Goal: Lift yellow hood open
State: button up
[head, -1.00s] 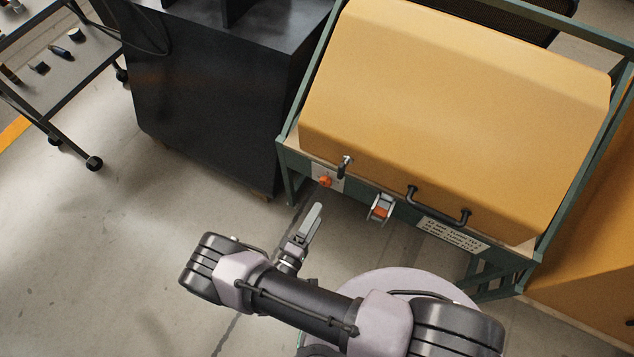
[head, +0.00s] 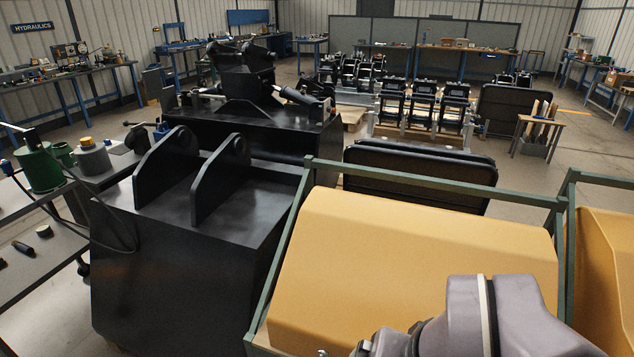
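The yellow hood (head: 415,240) sits closed in its green metal frame (head: 440,180) at the lower right of the head view. Its top and sloping front show. Its lower right part is hidden behind my own grey arm joint, which stands in front of it. A small bit of the silver latch (head: 322,353) shows at the bottom edge. The hood's black handle is not visible now. My gripper is out of the picture.
A black steel block with two upright lugs (head: 215,185) stands close left of the hood. A black panel (head: 420,175) lies behind the frame. A second yellow hood (head: 605,265) stands at the right. A grey cart (head: 40,245) stands at far left.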

aim_at(355, 264)
jog(key=j+z, duration=0.35)
jog(key=k+j+z, duration=0.15)
jog(key=j+z, duration=0.25)
jog(key=j, duration=0.1)
